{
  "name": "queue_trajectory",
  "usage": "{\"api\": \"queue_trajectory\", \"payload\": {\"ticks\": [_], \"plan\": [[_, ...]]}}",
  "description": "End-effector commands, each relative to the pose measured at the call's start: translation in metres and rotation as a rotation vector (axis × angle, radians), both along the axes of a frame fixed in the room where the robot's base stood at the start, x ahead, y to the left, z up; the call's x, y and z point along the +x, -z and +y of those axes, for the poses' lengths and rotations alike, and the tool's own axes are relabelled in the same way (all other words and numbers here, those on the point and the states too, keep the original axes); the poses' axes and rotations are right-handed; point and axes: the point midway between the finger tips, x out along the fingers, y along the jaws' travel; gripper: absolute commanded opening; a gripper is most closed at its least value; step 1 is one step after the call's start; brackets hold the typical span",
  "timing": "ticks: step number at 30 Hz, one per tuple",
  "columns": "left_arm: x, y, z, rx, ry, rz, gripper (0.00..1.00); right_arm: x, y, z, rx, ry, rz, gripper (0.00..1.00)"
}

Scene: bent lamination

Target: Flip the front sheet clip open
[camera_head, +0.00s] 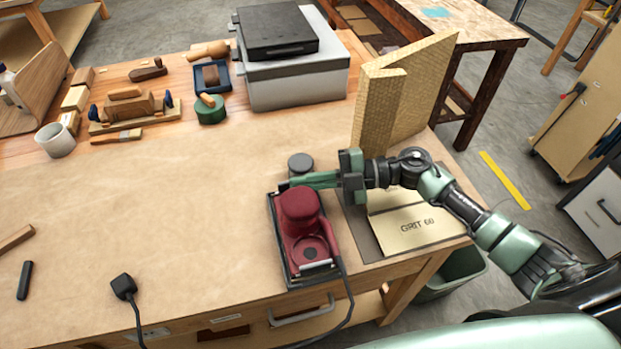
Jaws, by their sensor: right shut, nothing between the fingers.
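A dark red sheet sander (307,227) stands on the workbench near its front right edge, on a dark base plate. A pale metal clip bar (316,269) shows across its near end. The sander's far end is partly hidden by my gripper, so I cannot tell how any clip there stands. My right gripper (286,186) reaches in from the right. Its fingers are shut and empty, with the tips at the far left end of the sander. I cannot tell whether they touch it. My left gripper is not in view.
Sandpaper sheets marked GRIT 60 (422,228) lie right of the sander. Tall tan bent panels (400,95) stand behind. A cord (346,290) hangs over the front edge. The paper-covered left bench (150,210) is mostly free.

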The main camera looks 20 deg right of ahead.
Motion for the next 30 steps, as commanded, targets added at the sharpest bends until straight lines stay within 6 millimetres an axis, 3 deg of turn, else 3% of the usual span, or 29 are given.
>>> {"api": "queue_trajectory", "payload": {"ticks": [30], "plan": [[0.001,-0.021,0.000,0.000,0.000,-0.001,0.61,0.007,-0.005,-0.002,0.011,0.001,0.143,0.00]]}}
